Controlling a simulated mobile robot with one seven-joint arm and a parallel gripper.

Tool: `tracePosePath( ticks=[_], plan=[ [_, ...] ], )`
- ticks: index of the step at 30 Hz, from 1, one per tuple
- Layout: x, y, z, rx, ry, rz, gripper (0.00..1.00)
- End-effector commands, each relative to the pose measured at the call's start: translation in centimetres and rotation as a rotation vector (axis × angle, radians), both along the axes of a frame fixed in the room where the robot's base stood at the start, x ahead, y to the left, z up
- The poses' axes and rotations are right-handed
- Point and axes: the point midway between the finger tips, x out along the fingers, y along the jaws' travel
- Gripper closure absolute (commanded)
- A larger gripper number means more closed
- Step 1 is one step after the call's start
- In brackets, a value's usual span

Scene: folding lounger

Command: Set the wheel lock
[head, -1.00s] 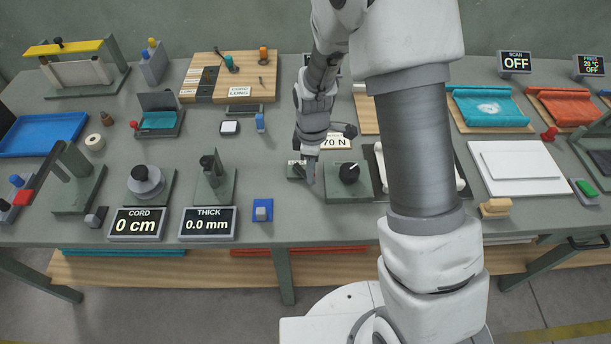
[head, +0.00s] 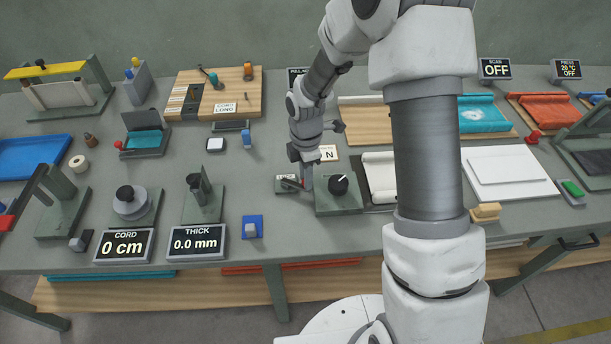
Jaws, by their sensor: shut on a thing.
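A small grey-green block (head: 283,190) with a pale label stands on the bench, left of a box with a black dial knob (head: 338,185). The fingers partly hide the lever's end and the gap between block and dial box.
The dial box (head: 338,204) stands close on the right of my gripper. A white roll in a dark tray (head: 380,178) lies beyond it, partly behind my arm. A blue block (head: 252,228) and the THICK display (head: 197,242) stand front left. Bare bench lies left of the lever block.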

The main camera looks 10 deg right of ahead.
Motion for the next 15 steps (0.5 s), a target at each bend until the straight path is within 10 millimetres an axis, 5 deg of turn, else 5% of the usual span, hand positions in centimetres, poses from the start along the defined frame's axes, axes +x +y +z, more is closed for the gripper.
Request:
tracePosePath(
  ticks=[7,8,9,12,15],
  plan=[
    [0.13,-0.01,0.06,0.000,-0.004,0.002,1.00],
    [0.14,-0.02,0.06,0.000,-0.004,0.001,0.70],
    [0.14,-0.02,0.06,0.000,-0.004,0.001,0.63],
    [0.11,-0.01,0.05,0.000,-0.003,0.001,0.45],
    [0.08,-0.01,0.03,0.000,-0.002,0.001,0.43]
  ],
)
